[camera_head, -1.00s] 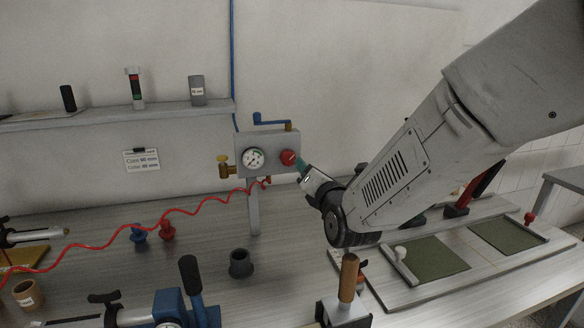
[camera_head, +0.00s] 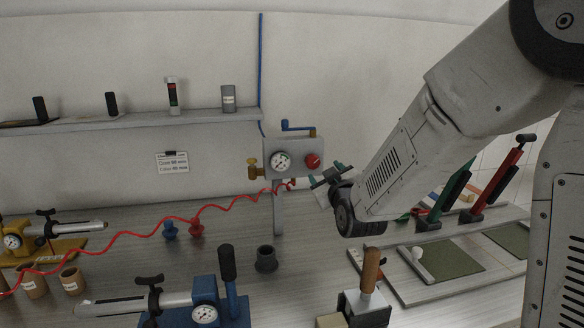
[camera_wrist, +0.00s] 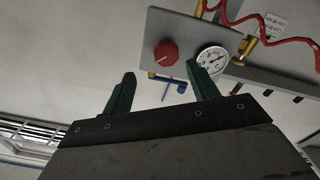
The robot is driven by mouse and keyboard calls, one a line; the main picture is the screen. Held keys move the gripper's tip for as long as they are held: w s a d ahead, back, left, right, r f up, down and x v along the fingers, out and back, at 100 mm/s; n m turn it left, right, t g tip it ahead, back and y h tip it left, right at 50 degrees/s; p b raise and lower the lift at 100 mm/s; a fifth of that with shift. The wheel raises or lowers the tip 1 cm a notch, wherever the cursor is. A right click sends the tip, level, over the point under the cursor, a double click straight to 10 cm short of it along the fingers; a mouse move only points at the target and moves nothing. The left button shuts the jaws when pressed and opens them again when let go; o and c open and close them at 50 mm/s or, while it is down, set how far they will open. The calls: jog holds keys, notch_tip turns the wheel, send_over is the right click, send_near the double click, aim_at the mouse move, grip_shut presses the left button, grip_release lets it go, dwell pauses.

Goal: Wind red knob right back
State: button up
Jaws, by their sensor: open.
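The red knob (camera_head: 313,160) sits on the front of a grey panel box (camera_head: 290,146), right of a round white gauge (camera_head: 281,162). In the wrist view the knob (camera_wrist: 166,53) shows a pale pointer mark and lies beyond my fingertips, with the gauge (camera_wrist: 212,60) beside it. My gripper (camera_head: 330,176) is just right of and below the knob in the head view, apart from it. Its two green fingers (camera_wrist: 158,88) stand wide apart with nothing between them.
A blue crank handle (camera_head: 298,126) tops the box and a brass valve (camera_head: 254,169) sits at its left. A red coiled hose (camera_head: 150,232) runs left from it. A wooden-handled tool (camera_head: 370,270) stands below my arm.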

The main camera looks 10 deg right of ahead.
aim_at(314, 164)
jog(key=w+m, duration=0.1)
jog(key=w, duration=0.1)
jog(key=w+m, duration=0.2)
jog(key=w, duration=0.1)
jog(key=w+a+m, duration=0.1)
jog(key=w+m, duration=0.1)
jog(key=w, duration=0.1)
jog(key=shift+s, duration=0.1)
jog(key=c, duration=1)
